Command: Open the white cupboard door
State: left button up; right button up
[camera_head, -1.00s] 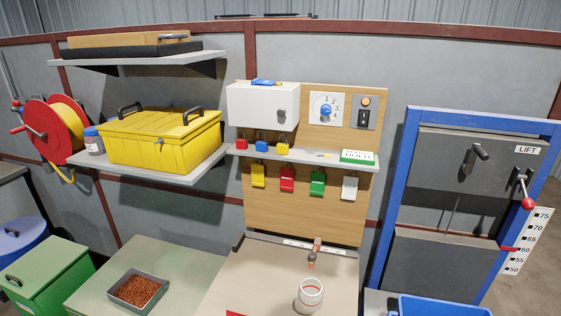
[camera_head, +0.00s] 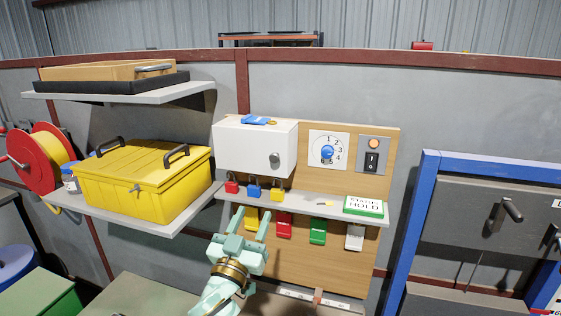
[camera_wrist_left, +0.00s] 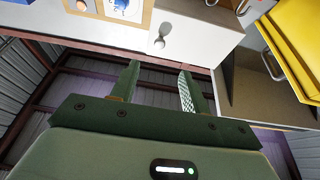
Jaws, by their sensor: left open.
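The white cupboard (camera_head: 240,147) hangs on the wooden board, and its door is shut. A round grey knob (camera_head: 274,160) sits at the right of its front. My left gripper (camera_head: 252,219) is open and empty, with its fingers pointing up, below the cupboard and in front of the hanging tags. In the left wrist view the cupboard (camera_wrist_left: 197,37) and its knob (camera_wrist_left: 158,43) show beyond the open fingers (camera_wrist_left: 160,72), with clear space between. My right gripper is not in view.
A narrow shelf under the cupboard holds red, blue and yellow padlocks (camera_head: 253,188) and a green-and-white sign (camera_head: 364,206). Coloured tags (camera_head: 318,231) hang below it. A yellow box (camera_head: 140,182) stands on a shelf to the left. A dial (camera_head: 327,152) is to the right.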

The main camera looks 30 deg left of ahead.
pick_arm(q)
jog(key=p, duration=0.1)
send_near(274, 160)
jog(key=x, duration=0.7)
jog(key=shift+w+a, duration=0.1)
jog(key=shift+w, duration=0.1)
jog(key=shift+w+a+r, duration=0.1)
jog(key=shift+w+r, duration=0.05)
jog(key=shift+w, duration=0.25)
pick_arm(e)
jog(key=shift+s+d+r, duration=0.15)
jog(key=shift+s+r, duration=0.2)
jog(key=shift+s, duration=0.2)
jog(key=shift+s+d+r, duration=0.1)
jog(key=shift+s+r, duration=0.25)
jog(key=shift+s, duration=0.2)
pick_arm(q)
jog(key=shift+c, duration=0.9)
jog(key=shift+s+p, duration=0.1)
jog(key=shift+p, duration=0.2)
grip_shut()
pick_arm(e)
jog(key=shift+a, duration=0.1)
